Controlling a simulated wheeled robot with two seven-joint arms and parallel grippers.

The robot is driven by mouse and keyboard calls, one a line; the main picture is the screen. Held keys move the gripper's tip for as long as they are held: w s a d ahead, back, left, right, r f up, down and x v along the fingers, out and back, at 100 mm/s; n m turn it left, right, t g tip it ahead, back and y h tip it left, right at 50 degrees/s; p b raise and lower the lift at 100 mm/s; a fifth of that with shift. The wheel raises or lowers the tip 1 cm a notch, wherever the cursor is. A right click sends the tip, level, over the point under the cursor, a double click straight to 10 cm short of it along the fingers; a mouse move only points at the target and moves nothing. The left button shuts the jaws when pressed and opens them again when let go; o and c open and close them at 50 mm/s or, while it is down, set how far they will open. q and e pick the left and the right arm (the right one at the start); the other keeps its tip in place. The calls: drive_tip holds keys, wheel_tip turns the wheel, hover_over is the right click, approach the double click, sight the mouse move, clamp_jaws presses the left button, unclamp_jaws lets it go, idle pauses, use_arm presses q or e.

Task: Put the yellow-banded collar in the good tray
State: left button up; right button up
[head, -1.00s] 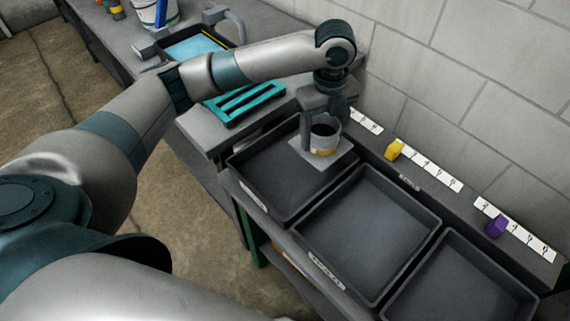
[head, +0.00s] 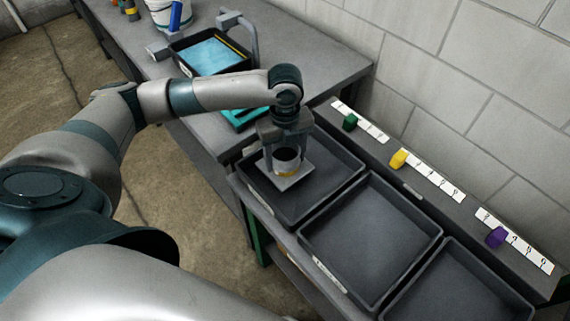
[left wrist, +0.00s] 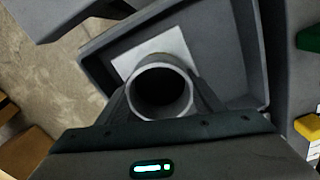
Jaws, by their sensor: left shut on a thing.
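The yellow-banded collar (head: 287,173) is a short grey tube with a yellow band low on its side and a square pale plate at its base. My left gripper (head: 286,160) is shut on it, one finger on each side, and holds it upright over the left part of the leftmost dark tray (head: 326,171). In the left wrist view the collar's open mouth (left wrist: 161,88) faces the camera, with the tray floor (left wrist: 217,55) around the plate. Whether the plate touches the floor is unclear. I cannot read which tray is good. My right gripper is not in view.
Two more empty dark trays, a middle one (head: 370,232) and a right one (head: 458,287), stand alongside. A bench with a blue-lined tray (head: 211,58) is further back.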

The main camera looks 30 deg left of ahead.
sight(285, 158)
use_arm(q)
drive_tip(key=shift+f+p, duration=0.6)
drive_tip(key=shift+f, duration=1.4)
drive_tip(key=shift+f, duration=0.1)
drive_tip(key=o, duration=1.2)
drive_tip(key=shift+c, duration=0.2)
wheel_tip(285, 158, up, 12)
drive_tip(key=b, duration=0.2)
drive_tip(key=shift+b, duration=0.35)
